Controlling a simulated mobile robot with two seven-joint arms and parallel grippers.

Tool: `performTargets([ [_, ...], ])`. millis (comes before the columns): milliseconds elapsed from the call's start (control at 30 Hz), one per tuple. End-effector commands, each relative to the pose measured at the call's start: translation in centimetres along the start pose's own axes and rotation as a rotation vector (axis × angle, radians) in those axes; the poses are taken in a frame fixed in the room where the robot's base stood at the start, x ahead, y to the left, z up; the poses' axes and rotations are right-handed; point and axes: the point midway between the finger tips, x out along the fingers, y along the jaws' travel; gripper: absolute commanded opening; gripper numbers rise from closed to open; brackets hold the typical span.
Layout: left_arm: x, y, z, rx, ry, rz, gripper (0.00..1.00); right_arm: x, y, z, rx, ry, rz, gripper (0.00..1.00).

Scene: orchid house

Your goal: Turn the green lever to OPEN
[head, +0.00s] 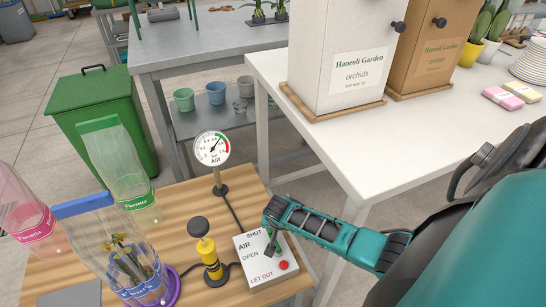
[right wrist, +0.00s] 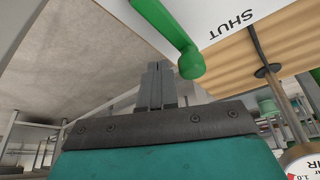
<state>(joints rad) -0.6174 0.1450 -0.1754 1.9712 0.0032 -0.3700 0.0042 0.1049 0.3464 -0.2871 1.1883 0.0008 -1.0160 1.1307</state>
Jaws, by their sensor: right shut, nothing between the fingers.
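The green lever (right wrist: 170,28) shows in the right wrist view, ending in a round knob. The word SHUT is to the right of it there. My right gripper (right wrist: 158,85) is shut and empty, its fingertips close beside the knob; I cannot tell whether they touch it. In the head view my gripper's end hides part of the lever. My left gripper is not in view.
An AIR gauge (head: 212,149) stands on a post behind the box. A yellow pump (head: 209,257) is left of it, with clear plastic sleeves (head: 117,163) further left. A white table (head: 420,127) with tall orchid boxes is behind my right arm.

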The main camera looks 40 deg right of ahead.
Motion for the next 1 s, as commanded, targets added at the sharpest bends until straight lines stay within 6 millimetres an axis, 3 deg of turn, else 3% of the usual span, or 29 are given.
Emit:
performTargets([
  [367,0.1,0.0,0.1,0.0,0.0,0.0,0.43,0.1,-0.1,0.1,0.0,0.0,-0.001,0.0],
  [1000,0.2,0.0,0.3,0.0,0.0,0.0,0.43,0.0,-2.3,0.4,0.0,0.0,-0.001,0.0],
])
